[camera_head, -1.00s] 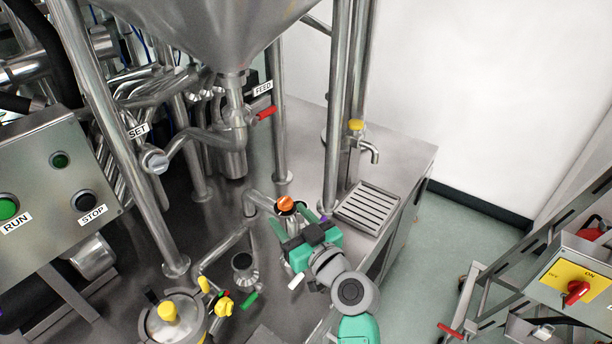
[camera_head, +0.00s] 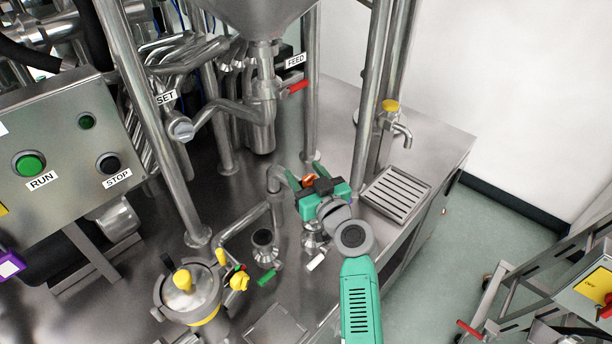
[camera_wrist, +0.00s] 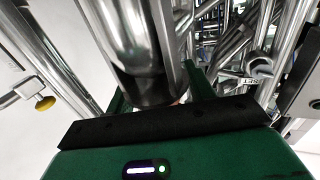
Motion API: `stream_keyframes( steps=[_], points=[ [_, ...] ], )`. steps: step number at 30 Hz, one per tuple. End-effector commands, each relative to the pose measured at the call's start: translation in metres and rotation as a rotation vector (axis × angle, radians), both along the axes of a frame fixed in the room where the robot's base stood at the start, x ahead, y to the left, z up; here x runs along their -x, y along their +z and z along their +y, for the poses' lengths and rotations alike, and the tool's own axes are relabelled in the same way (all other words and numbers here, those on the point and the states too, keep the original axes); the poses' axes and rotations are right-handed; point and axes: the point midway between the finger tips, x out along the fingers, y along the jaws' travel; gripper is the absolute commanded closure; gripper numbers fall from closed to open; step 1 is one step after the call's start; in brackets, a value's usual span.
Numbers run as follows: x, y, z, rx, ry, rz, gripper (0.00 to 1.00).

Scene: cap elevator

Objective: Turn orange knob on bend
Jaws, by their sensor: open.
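The orange knob (camera_head: 309,181) sits on the bend of a steel pipe (camera_head: 277,178) near the middle of the counter in the head view. My gripper (camera_head: 305,176) is open, with its green fingers on either side of the knob. The gripper body partly covers the knob, and I cannot tell whether the fingers touch it. In the wrist view my gripper (camera_wrist: 160,92) spreads its fingers at the lower middle, with a large steel cylinder (camera_wrist: 138,45) showing between and beyond them. The knob is almost wholly hidden there.
Steel posts (camera_head: 374,110) and the hopper (camera_head: 250,12) stand behind my gripper. A yellow-handled tap (camera_head: 390,106) and slotted drain tray (camera_head: 396,195) lie to the right. A yellow-topped pot (camera_head: 188,290) and small steel funnel (camera_head: 264,247) stand to the left.

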Motion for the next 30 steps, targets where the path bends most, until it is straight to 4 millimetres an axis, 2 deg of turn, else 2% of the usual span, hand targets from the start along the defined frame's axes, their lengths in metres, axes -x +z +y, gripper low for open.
stream_keyframes(
  steps=[3, 9, 20, 30],
  points=[
    [0.0, 0.0, 0.0, 0.0, 0.0, 0.0, 0.49],
    [0.0, 0.0, 0.0, 0.0, 0.0, 0.0, 0.88],
    [0.0, 0.004, 0.0, 0.0, -0.057, 0.001, 0.89],
    [-0.001, 0.011, -0.004, 0.001, -0.322, 0.004, 0.89]
  ],
)
